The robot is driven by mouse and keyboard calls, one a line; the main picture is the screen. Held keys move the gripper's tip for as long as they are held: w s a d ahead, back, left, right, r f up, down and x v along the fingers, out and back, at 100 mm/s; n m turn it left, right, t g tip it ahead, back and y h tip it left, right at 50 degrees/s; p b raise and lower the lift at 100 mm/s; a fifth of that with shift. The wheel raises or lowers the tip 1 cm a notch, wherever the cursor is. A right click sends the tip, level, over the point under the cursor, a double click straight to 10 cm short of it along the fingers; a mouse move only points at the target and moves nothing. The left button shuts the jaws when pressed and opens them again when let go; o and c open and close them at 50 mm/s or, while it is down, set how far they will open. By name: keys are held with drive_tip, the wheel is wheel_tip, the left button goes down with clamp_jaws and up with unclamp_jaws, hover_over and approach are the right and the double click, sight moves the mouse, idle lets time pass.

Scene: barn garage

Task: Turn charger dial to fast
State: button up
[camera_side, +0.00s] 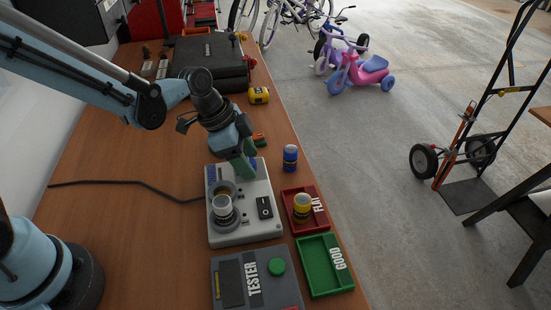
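The charger (259,229) is a pale grey box with blue markings at its far end. It lies on the bench below my gripper. A silver-topped cylinder (222,207) stands upright in a round holder on its left side. A black switch plate (265,208) sits on its right side. My gripper (246,170) has green fingers pointing down at the charger's far right part, touching or just above it. The fingers hide that part, and I cannot make out the dial or its setting. Whether the fingers are shut on something cannot be seen.
A dark tester (231,297) with a green button is in front. A blue cylinder (290,158) stands near the bench's right edge. A black case (211,58) lies behind.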

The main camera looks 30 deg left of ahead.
drive_tip(key=v, duration=1.2)
idle(0.5)
drive_tip(key=s+a+n+t+y, duration=0.3)
drive_tip(key=s+a+n, duration=0.4)
drive_tip(key=n, duration=0.4)
drive_tip(key=shift+s+a+f+n+t+y, duration=0.3)
drive_tip(key=shift+s+a+f+t, duration=0.15)
drive_tip(key=shift+t, duration=0.25)
